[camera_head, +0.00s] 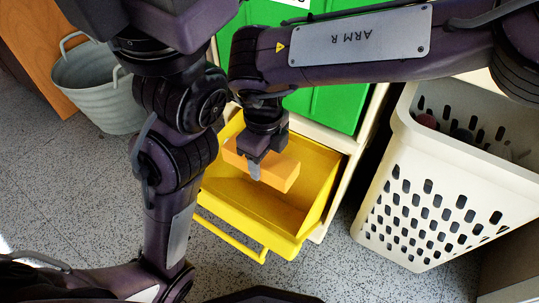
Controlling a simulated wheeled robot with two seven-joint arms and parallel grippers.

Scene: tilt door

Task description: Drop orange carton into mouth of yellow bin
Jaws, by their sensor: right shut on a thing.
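The orange carton (281,170) is a small box at the mouth of the tilted-open yellow bin (230,190). My right gripper (255,170) reaches down from above and is shut on the carton, with one finger showing on its near side. The carton appears over the opening; I cannot tell how far it is above the bin floor. The bin has a yellow bar handle along its lower front. My left arm comes down on the left of the picture, but its gripper is not in view.
A green bin front (325,105) is in the pale cabinet above the yellow bin. A white perforated basket (440,200) with items inside stands at right. A grey metal bucket (98,92) stands at left by an orange-brown wooden panel (32,40). Speckled floor (65,190) is clear at lower left.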

